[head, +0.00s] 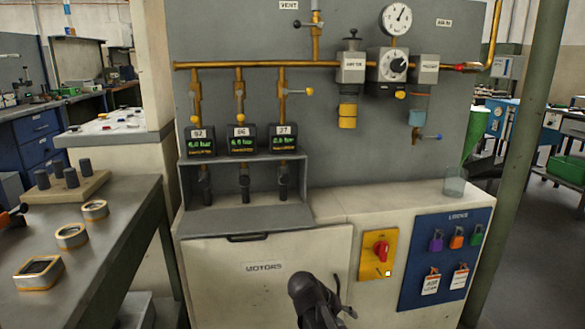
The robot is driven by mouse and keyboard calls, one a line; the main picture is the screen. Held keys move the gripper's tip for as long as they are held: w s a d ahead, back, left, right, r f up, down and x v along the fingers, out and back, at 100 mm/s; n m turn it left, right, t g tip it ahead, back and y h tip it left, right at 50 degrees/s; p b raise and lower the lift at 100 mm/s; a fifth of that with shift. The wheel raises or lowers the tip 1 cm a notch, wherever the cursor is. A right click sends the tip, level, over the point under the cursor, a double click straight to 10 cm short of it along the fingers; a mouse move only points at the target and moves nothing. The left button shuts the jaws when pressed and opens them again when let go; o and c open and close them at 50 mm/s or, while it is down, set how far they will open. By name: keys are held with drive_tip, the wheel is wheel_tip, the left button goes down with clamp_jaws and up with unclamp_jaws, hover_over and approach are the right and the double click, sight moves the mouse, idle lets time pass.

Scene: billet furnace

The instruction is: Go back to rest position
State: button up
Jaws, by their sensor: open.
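My gripper (340,297) is at the bottom middle of the head view, dark and partly cut off by the lower edge. It is open, and I see nothing held in it. It appears in front of the white cabinet (225,290) marked MOTORS, to the left of the yellow plate with the red rotary switch (381,251). I cannot tell how far it is from the cabinet front.
A grey panel carries brass pipes (215,65), a gauge (397,18) and several valves. Below are displays (242,140) and a blue lock board (445,262). A metal bench (110,210) with rings is on the left. A green post (525,150) stands right.

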drive_tip(key=s+d+r+g+y+p, duration=0.2)
drive_tip(key=s+d+y+p, duration=0.1)
drive_tip(key=s+y+p, duration=0.4)
wheel_tip(320, 180, up, 38)
drive_tip(key=s+y+p, duration=0.1)
drive_tip(key=p, duration=3.6)
drive_tip(key=shift+a, duration=0.3)
idle(0.6)
drive_tip(key=shift+o, duration=0.6)
